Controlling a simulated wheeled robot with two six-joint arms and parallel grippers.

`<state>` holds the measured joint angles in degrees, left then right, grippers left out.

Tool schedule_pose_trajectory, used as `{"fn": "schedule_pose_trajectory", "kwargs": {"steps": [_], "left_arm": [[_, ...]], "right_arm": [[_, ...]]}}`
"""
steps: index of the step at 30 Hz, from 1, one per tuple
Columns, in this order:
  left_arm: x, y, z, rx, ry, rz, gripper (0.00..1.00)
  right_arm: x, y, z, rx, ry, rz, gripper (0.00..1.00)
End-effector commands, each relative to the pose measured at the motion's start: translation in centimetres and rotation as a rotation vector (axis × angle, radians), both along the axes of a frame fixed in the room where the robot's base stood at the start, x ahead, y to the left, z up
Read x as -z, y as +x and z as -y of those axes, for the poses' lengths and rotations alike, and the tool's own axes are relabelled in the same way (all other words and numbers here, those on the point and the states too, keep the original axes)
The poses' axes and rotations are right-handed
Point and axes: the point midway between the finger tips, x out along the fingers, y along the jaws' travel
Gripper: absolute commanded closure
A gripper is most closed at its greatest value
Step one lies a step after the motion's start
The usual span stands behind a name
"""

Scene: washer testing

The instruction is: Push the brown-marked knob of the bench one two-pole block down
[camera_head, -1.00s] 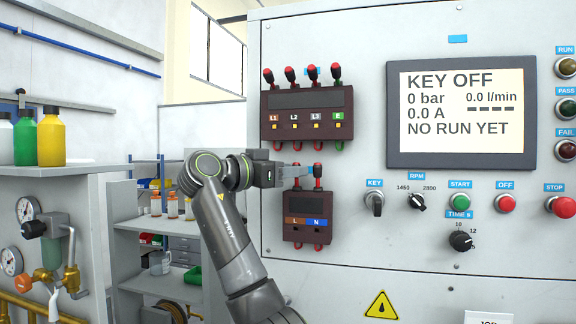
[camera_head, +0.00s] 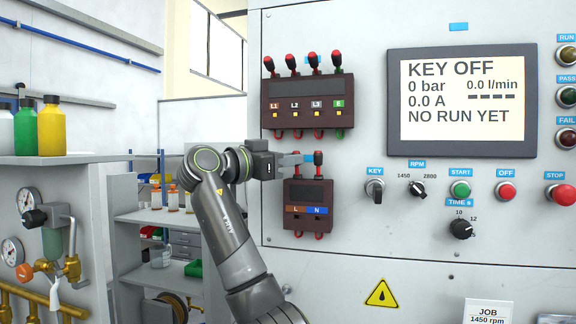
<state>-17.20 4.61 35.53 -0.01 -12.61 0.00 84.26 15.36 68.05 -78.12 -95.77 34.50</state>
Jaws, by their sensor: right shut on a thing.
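The two-pole block (camera_head: 308,193) is a small dark brown box low on the bench panel. It has a brown L mark (camera_head: 295,210) on the left and a blue N mark (camera_head: 317,210) on the right. The fingers hide most of that knob. My left gripper is not in view.
A larger block (camera_head: 307,105) with several upright red-topped knobs sits just above my right gripper. The screen (camera_head: 462,100) reads KEY OFF. The key switch (camera_head: 374,190) and other controls are to the right. A shelf with bottles (camera_head: 51,127) stands at the left.

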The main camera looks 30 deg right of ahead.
Motion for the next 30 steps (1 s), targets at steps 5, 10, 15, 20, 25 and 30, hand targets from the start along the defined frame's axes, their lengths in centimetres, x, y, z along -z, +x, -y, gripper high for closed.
{"fn": "schedule_pose_trajectory", "kwargs": {"steps": [5, 10, 15, 20, 25, 30], "left_arm": [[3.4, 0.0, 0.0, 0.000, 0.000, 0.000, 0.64], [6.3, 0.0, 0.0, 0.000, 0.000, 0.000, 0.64], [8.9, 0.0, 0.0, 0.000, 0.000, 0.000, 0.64], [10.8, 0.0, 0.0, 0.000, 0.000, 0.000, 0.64], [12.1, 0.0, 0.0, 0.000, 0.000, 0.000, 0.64], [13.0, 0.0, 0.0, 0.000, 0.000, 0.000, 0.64]], "right_arm": [[1.3, -0.4, -0.4, -0.001, -0.096, 0.081, 1.00], [1.9, -0.8, -0.9, -0.002, -0.214, 0.181, 1.00], [2.5, -1.2, -1.4, -0.001, -0.337, 0.285, 1.00], [3.0, -1.5, -1.6, 0.001, -0.445, 0.376, 1.00], [3.4, -1.6, -1.9, 0.000, -0.541, 0.459, 1.00], [3.8, -1.7, -2.0, -0.002, -0.613, 0.519, 1.00]]}}
